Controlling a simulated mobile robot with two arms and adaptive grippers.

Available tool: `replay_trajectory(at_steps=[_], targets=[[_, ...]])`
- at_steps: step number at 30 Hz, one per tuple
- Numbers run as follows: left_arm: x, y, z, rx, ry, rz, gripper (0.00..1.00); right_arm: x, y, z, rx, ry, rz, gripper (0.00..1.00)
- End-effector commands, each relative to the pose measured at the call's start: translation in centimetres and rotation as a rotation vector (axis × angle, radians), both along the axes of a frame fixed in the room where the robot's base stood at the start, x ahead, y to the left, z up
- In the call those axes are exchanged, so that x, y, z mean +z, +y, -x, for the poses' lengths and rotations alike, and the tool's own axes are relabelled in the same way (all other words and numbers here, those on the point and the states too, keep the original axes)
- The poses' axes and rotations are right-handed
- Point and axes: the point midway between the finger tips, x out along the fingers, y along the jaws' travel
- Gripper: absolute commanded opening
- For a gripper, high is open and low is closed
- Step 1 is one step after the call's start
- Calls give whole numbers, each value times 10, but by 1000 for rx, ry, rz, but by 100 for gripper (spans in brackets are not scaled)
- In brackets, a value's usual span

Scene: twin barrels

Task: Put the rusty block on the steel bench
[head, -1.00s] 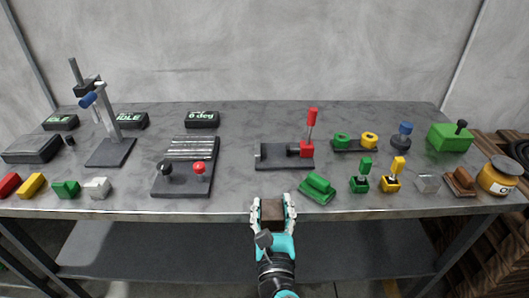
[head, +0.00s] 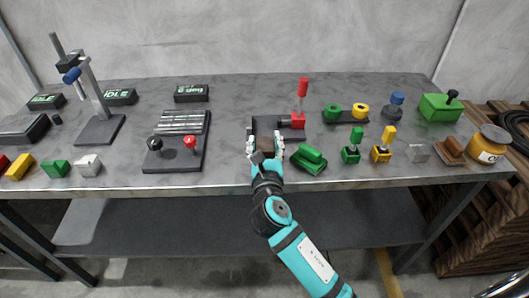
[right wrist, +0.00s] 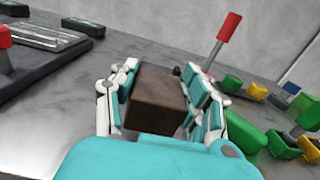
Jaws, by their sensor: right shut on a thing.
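The rusty block (head: 265,147) is a dark brown cube between the fingers of my right gripper (head: 265,149). In the right wrist view the block (right wrist: 158,100) fills the space between the two white and teal fingers (right wrist: 160,95), which are shut on it. The gripper is over the front part of the grey steel bench (head: 225,172). I cannot tell whether the block's underside touches the bench top. My left gripper is not in view.
A dark fixture with a red lever (head: 302,97) stands just behind the gripper. A green piece (head: 309,159) lies close to its right. A plate with black and red knobs (head: 176,168) is to its left. Bare bench shows between that plate and the gripper.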

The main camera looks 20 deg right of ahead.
Motion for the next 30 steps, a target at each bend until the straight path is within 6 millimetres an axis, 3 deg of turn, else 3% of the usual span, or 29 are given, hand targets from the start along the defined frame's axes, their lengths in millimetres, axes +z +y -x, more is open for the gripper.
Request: replay_trajectory(at_steps=[3,10,21,22,27,30], targets=[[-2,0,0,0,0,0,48,-3,0,-3,1,-3,0,0],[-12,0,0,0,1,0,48,-33,-1,-2,-1,-1,0,0],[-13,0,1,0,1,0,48,-36,0,-2,1,-3,0,0],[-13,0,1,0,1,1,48,-39,0,-2,0,1,-1,48],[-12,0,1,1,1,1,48,-38,0,-2,0,1,-1,70],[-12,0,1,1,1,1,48,-38,-1,-2,0,1,-1,70]])
